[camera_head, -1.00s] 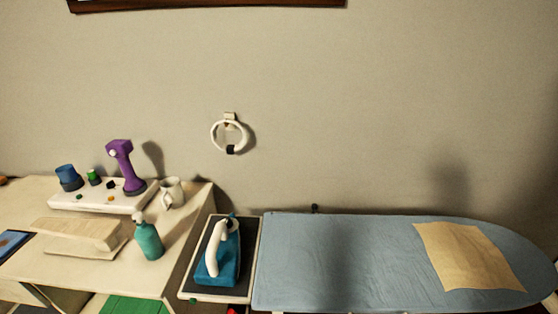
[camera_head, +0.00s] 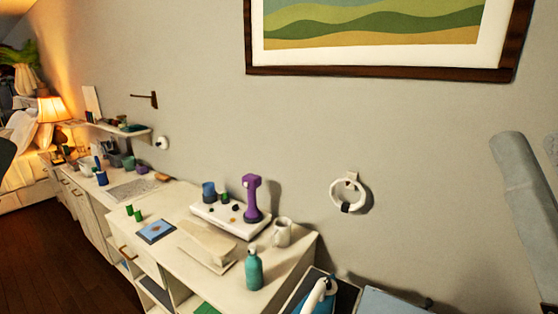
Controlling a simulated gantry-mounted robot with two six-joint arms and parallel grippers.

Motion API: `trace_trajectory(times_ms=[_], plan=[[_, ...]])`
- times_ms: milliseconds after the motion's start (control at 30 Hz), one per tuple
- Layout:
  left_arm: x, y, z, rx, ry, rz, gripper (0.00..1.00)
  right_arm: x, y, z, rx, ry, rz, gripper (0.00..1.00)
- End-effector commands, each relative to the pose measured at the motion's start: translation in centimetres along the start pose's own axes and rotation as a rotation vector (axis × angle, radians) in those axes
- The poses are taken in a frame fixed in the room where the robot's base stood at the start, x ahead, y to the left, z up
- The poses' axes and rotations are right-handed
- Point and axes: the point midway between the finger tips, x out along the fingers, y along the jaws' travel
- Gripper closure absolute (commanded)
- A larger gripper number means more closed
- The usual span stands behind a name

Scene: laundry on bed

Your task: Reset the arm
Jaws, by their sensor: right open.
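The right arm, a pale grey-blue form, stands at the right edge of the head view, in front of the bare wall. My right gripper (camera_head: 515,150) is at its raised end. It is open, nothing shows in it, and it is clear of the furniture. Its fingers are hard to make out. My left gripper is not visible.
A white cabinet (camera_head: 215,290) bears a purple tool (camera_head: 251,200), a mug (camera_head: 282,232) and a teal bottle (camera_head: 254,270). An iron (camera_head: 316,297) and the ironing board (camera_head: 390,302) show at the bottom edge. A white ring (camera_head: 336,196) hangs on the wall.

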Motion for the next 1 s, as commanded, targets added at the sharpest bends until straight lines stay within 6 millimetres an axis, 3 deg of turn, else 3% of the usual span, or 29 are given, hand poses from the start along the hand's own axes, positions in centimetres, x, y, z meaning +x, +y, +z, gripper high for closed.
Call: trace_trajectory(times_ms=[33, 400, 500, 600, 733, 867, 1000], plan=[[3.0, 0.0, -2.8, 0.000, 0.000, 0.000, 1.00, 3.0, 0.0, -2.7, -0.001, -0.001, 0.000, 0.53], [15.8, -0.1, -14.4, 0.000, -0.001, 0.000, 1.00, 15.8, 0.1, -14.3, -0.003, -0.004, 0.002, 0.53], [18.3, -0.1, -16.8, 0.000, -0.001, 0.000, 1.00, 18.3, 0.1, -16.6, -0.003, -0.004, 0.002, 0.53], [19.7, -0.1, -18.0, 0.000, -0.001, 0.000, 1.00, 19.7, 0.1, -17.8, -0.003, -0.005, 0.002, 0.53], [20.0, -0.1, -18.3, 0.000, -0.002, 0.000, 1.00, 20.0, 0.1, -18.1, -0.003, -0.005, 0.002, 0.53], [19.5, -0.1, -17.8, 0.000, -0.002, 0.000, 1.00, 19.5, 0.1, -17.7, -0.003, -0.005, 0.002, 0.53], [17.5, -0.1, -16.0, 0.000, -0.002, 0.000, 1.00, 17.5, 0.1, -15.8, -0.003, -0.005, 0.002, 0.53]])
